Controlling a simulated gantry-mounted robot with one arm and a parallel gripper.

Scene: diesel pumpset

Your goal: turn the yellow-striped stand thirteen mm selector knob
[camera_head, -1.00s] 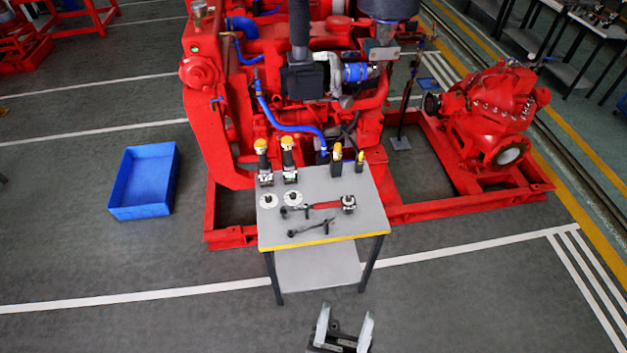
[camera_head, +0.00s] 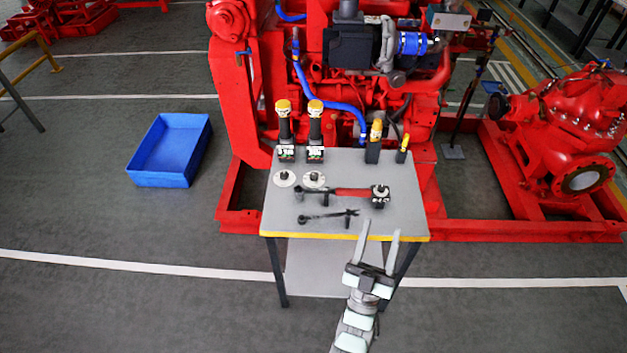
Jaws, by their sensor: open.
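Two dark upright stands with yellow-and-white tops, the left stand (camera_head: 285,125) and the right stand (camera_head: 315,125), are side by side at the back left of a grey table (camera_head: 345,170). Their bases bear white markings too small to read. I cannot tell which stand is yellow-striped or make out a thirteen mm selector knob. Two round pale discs with dark centres, the left disc (camera_head: 284,178) and the right disc (camera_head: 314,179), lie in front of them. My gripper (camera_head: 380,228) is open and empty near the table's yellow front edge, apart from the stands.
A red-handled tool (camera_head: 350,192) reaches a small dark block (camera_head: 380,197). A dark wrench-like tool (camera_head: 328,215) lies nearer the front. Two yellow-topped holders (camera_head: 374,142) stand at the back right. A red engine (camera_head: 330,85) rises behind; a blue bin (camera_head: 170,150) is on the floor left.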

